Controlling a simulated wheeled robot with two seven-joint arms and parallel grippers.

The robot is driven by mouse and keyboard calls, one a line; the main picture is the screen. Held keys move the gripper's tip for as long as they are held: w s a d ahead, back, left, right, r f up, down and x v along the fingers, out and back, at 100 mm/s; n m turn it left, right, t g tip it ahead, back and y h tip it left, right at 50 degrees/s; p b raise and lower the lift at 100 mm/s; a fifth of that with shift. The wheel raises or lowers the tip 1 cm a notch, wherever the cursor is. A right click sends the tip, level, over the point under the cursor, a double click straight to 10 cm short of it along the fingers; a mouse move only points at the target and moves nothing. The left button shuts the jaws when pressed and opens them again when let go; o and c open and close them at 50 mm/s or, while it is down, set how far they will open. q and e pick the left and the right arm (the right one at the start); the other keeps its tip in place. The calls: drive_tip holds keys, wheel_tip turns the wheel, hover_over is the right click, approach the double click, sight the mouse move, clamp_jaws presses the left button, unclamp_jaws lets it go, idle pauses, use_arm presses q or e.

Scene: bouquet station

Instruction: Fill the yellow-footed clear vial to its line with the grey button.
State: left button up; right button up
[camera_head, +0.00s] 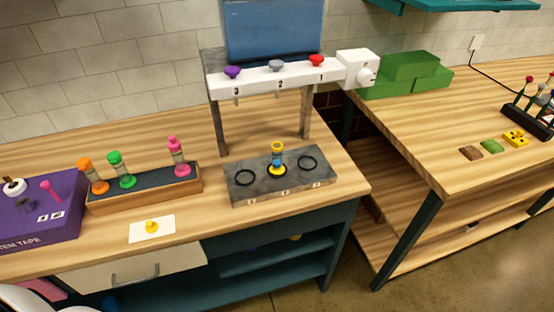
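The yellow-footed vial (277,158) stands upright in the middle ring of the grey stone plate (240,197), under the dispenser. It shows yellow at its top and foot and blue in its lower part; its fill line is too small to make out. The grey button (276,65) is the middle one on the white dispenser bar (258,80), above the number 2. A purple button (233,72) is to its left and a red button (316,60) to its right. Neither gripper is in view.
A wooden rack (145,194) holds orange-, green- and pink-topped vials. A yellow piece (152,226) lies on a white card (168,236). A purple box (40,212) stands at left. Green blocks (405,78) sit on the right table. Bare wood lies right of the plate.

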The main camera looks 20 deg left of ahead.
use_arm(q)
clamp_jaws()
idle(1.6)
